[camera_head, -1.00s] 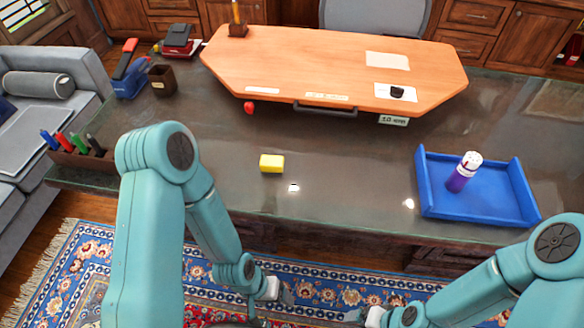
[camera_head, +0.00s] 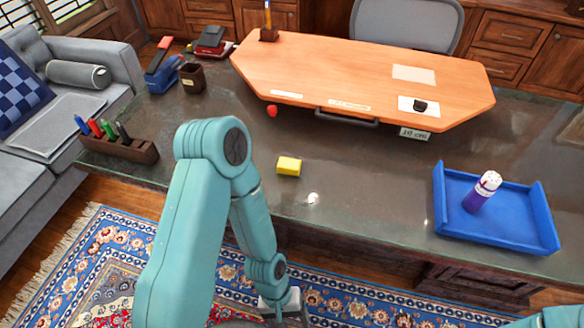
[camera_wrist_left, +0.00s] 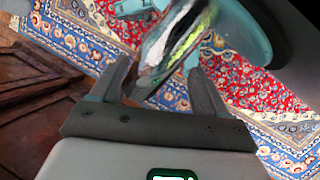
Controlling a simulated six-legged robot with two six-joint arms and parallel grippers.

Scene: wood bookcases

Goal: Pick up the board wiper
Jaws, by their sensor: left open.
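A small yellow block (camera_head: 289,166) lies on the dark desk top near its front edge; it may be the board wiper, but I cannot tell for sure. My left gripper (camera_head: 285,304) hangs below and in front of the desk edge, over the rug, well apart from the block. In the left wrist view my left gripper (camera_wrist_left: 160,68) has its fingers spread, with nothing held between them. The block does not show in that view. Of my right arm only small parts show at the lower right, and its gripper is out of the frame.
A blue tray (camera_head: 448,222) with a purple bottle (camera_head: 482,191) is on the desk at right. A pen holder (camera_head: 125,148) stands at left. A raised orange board (camera_head: 350,75) spans the back. The desk around the yellow block is clear.

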